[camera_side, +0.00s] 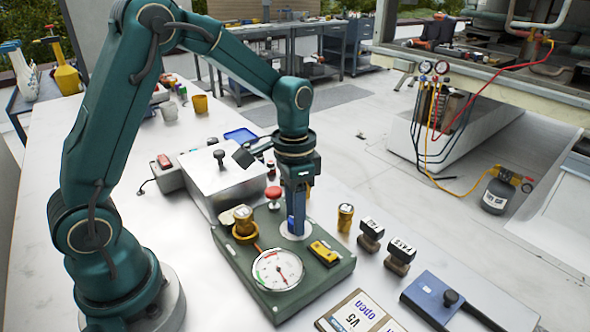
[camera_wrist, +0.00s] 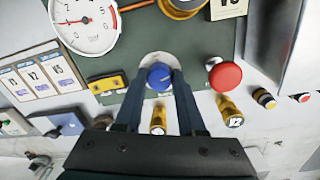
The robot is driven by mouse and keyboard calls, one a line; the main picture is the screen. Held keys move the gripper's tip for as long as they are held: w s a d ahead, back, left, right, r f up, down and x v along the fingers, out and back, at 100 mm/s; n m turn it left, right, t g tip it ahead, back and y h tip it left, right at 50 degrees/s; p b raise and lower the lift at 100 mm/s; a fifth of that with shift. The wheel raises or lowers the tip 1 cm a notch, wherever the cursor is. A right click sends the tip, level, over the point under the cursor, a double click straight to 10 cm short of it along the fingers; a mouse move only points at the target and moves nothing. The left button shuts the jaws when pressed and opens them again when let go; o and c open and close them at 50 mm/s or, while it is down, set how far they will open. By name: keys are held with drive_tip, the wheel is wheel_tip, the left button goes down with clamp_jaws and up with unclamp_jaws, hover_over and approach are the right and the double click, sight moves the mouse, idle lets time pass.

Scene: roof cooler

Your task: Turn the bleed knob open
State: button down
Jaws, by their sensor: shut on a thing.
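The bleed knob (camera_wrist: 159,76) is blue and sits on a round pale plate on the green panel (camera_side: 322,279). My gripper (camera_side: 297,230) points straight down at the panel in the side view and hides most of the knob there. In the wrist view the two fingers of my gripper (camera_wrist: 158,88) stand on either side of the blue knob and are shut on it.
A red mushroom button (camera_side: 273,194) stands just behind the knob. A yellow block (camera_side: 324,252) sits right of it, and a brass fitting (camera_side: 243,222) to the left. Stamps (camera_side: 370,236), a blue box (camera_side: 440,298) and a card marked "V5 open" (camera_side: 358,315) lie to the right and front.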

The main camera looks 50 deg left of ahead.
drive_tip(key=shift+m, duration=1)
drive_tip(key=c, duration=0.5)
unclamp_jaws()
drive_tip(key=shift+w+a+r, duration=0.1)
drive_tip(key=shift+r, duration=2.5)
